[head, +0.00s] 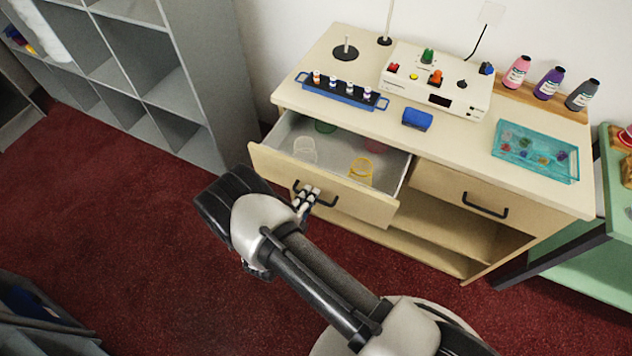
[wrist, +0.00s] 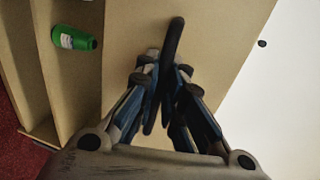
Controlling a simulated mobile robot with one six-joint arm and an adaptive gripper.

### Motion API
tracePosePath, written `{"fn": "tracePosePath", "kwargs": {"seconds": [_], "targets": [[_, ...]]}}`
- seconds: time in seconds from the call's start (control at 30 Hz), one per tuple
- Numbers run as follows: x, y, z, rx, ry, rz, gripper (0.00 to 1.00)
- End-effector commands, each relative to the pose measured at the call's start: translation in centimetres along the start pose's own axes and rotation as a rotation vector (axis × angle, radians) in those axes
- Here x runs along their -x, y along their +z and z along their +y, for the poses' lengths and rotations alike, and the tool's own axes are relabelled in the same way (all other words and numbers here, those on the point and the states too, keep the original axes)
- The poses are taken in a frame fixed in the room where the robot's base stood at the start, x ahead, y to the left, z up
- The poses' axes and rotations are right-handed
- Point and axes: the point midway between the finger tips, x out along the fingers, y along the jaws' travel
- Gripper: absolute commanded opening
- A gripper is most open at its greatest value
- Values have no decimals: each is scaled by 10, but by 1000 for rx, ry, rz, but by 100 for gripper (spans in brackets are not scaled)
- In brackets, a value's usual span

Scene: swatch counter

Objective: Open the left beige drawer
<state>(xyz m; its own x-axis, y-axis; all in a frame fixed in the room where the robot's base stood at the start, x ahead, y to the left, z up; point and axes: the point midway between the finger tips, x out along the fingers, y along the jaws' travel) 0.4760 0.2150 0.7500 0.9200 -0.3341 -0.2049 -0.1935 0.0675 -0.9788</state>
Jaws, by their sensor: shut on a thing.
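The left beige drawer (head: 322,190) is pulled out from the counter, and its grey inside shows in the head view. Its black bar handle (head: 328,199) is on the front panel. My gripper (head: 307,198) is at this handle. In the wrist view my gripper (wrist: 165,75) is shut on the handle (wrist: 173,45), with a finger on each side of it. The fingers hide part of the handle. Inside the drawer are a yellow cup (head: 361,168), a clear cup (head: 305,150), a green one (head: 325,126) and a partly hidden reddish item.
The right drawer (head: 450,190) is shut above an open shelf. A green bottle (wrist: 75,38) lies beside the drawer front in the wrist view. The countertop holds a control box (head: 450,88), a blue rack (head: 340,92) and a teal tray (head: 535,170). Red carpet is clear at left.

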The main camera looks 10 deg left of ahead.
Motion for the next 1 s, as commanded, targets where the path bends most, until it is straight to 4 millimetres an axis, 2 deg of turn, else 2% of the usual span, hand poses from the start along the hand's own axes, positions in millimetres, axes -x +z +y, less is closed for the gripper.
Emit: {"fn": "tracePosePath", "kwargs": {"seconds": [0.03, 0.2, 0.4, 0.67, 1.0], "targets": [[13, 2, 2, 4, -1, -7, 0], [49, 2, 10, 3, -2, -7, 0], [79, 1, 16, 1, -1, -4, 0], [95, 1, 19, 0, -2, -1, 0], [97, 1, 19, -1, -2, 0, 0]]}}
